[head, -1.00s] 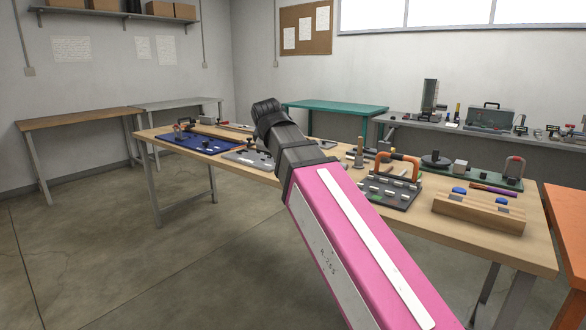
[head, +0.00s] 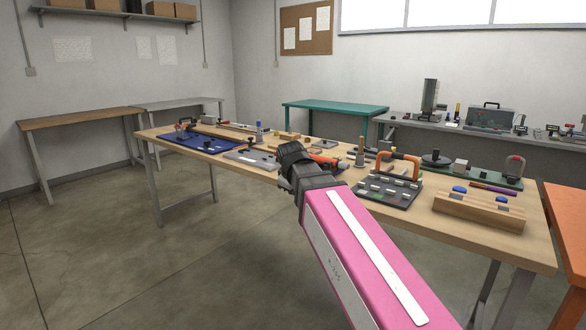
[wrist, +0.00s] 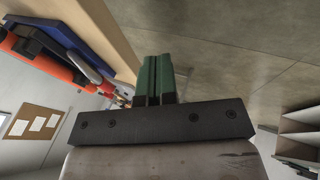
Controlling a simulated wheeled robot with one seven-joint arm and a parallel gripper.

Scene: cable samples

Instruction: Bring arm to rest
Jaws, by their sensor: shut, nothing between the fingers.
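My pink arm link reaches from the lower right of the head view toward the near edge of the wooden worktable (head: 470,240), ending in a dark wrist joint. In the head view my gripper's fingers are hidden behind the wrist. In the wrist view my gripper (wrist: 155,78) shows two green fingers side by side, shut and empty. Bare concrete floor lies beyond the fingers, and the table edge shows at the upper left, apart from them.
The worktable holds a blue board (head: 195,140), a dark panel with an orange handle (head: 398,157), and a wooden block with blue pieces (head: 478,212). A teal table (head: 335,106) stands behind and an orange table (head: 570,220) at right. The floor (head: 130,260) at left is clear.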

